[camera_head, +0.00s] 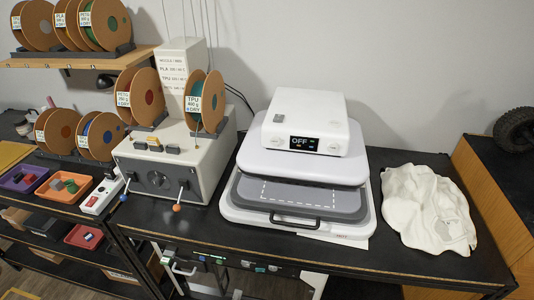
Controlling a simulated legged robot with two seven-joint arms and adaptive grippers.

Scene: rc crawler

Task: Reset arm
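I cannot make out either of my grippers in the head view. A white heat press (303,145) stands on the black worktable (425,265). Its display (304,143) reads OFF. Its upper part sits over a grey pad (330,207) with a dashed outline, and a dark handle (295,222) is at its front. A crumpled white cloth (425,205) lies to the right of the press. A white box machine (165,170) with two small levers stands to the left, with filament spools (205,100) on top.
More spools (60,130) stand on the left side and on a wooden shelf (85,58) above. A wooden-sided stand (495,200) with a black tire (517,130) is at the right. The table's front right strip is clear.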

